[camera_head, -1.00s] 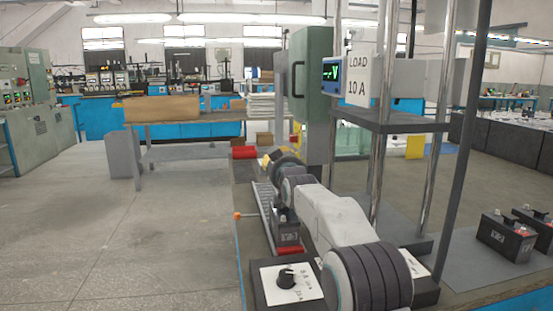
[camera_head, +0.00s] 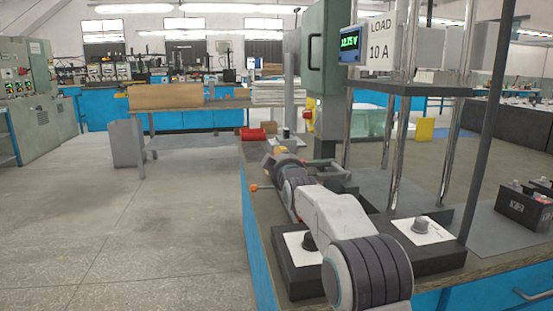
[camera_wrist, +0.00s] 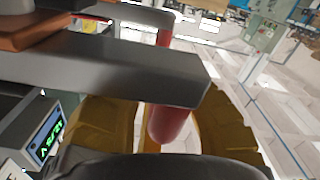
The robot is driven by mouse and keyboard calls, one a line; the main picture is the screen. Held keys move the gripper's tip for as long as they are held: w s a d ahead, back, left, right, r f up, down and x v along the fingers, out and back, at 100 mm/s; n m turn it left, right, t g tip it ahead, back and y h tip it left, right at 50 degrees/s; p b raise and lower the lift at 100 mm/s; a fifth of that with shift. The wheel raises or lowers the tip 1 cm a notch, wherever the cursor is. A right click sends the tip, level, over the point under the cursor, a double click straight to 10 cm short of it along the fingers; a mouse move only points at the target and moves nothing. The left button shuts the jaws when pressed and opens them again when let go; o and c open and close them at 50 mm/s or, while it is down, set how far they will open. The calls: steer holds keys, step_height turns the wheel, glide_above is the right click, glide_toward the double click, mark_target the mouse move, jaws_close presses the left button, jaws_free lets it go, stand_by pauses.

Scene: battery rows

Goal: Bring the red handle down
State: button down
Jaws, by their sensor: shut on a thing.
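The red handle (camera_wrist: 170,124) shows in the wrist view between the two yellow fingers of my gripper (camera_wrist: 160,130), which is shut on it. A wide grey bar (camera_wrist: 130,68) crosses in front and hides part of the handle and fingers. More red shows above the bar. In the head view my gripper (camera_head: 281,152) is at the far end of my arm, low over the bench. The handle cannot be made out there, hidden behind my arm and gripper.
The bench (camera_head: 258,225) holds a meter (camera_head: 350,43) with a lit display, a "LOAD 10 A" sign (camera_head: 379,40), metal posts (camera_head: 405,150) and dial boxes. A red roll (camera_head: 252,134) lies beyond my gripper. A battery (camera_head: 524,207) stands right. Open floor (camera_head: 130,220) is left.

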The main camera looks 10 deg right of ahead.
steer(key=shift+d+f, duration=0.1)
steer(key=shift+f, duration=0.3)
steer(key=c, duration=1.2)
jaws_free()
steer(key=s, duration=1.2)
steer(key=shift+r, duration=0.25)
